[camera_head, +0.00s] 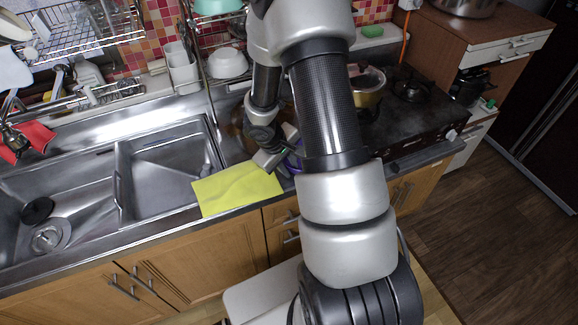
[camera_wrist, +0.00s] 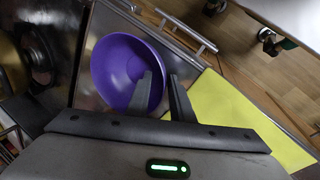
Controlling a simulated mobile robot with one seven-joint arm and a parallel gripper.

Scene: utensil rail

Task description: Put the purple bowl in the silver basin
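The purple bowl (camera_wrist: 112,70) stands upright and empty on the metal counter in the wrist view. In the head view only a sliver of the bowl (camera_head: 294,158) shows, the rest hidden behind my arm. My gripper (camera_wrist: 160,77) is open at the bowl's right rim, with one finger over the bowl's inside and the other just outside. I cannot tell whether either finger touches it. In the head view my gripper (camera_head: 280,165) is low over the counter. The silver basin (camera_head: 168,170) is the sink at left, with a larger compartment (camera_head: 75,205) beside it.
A yellow sheet (camera_head: 237,188) lies flat between the basin and the bowl. A stove with a gold pot (camera_head: 368,88) is at right. A white bowl (camera_head: 228,64) and white container (camera_head: 183,68) stand behind. A red cloth (camera_head: 28,140) is at far left.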

